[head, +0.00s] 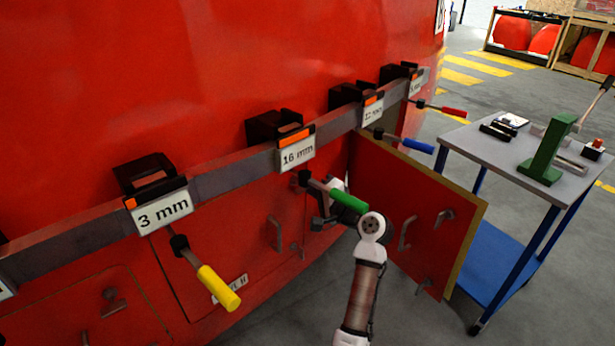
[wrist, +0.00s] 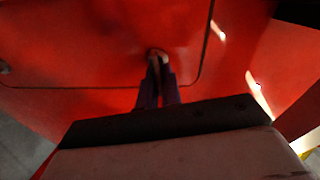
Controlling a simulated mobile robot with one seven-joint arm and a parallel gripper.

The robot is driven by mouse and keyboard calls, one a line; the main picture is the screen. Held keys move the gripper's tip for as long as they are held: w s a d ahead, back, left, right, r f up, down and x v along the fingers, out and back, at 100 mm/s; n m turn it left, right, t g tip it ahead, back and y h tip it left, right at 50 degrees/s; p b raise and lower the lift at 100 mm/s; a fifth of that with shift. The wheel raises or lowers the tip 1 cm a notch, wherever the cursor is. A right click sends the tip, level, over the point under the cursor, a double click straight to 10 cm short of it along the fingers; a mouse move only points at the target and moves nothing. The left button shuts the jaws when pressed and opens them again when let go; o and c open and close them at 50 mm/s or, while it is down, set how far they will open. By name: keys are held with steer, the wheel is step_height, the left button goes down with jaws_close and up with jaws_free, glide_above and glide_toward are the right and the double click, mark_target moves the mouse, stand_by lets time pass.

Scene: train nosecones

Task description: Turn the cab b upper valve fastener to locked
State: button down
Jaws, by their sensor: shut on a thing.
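In the wrist view my gripper (wrist: 158,66) has its two dark fingers close together. They are shut on a small fastener (wrist: 156,52) on a red panel (wrist: 100,35), near the panel's rounded edge line. The fingers hide most of the fastener, so its turn position cannot be told. In the head view my gripper (head: 320,221) is beside the red nosecone, below the rail, partly behind a green handle. The fastener it holds is hidden there. No label that I can read names the upper valve fastener.
A rail (head: 233,176) with tool holders crosses above, with green (head: 348,201), yellow (head: 218,287) and blue (head: 417,145) handles hanging out. An open red door (head: 418,185) stands right of my arm. A trolley (head: 480,150) is farther right. Panel handles (head: 277,234) are left.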

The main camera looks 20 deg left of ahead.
steer(key=shift+m+p, duration=0.75)
steer(key=shift+m, duration=0.25)
steer(key=shift+f, duration=0.1)
steer(key=c, duration=1.6)
jaws_free()
steer(key=b+v, duration=0.4)
steer(key=v, duration=0.9)
steer(key=shift+s+d, duration=0.2)
steer(key=shift+d, duration=0.15)
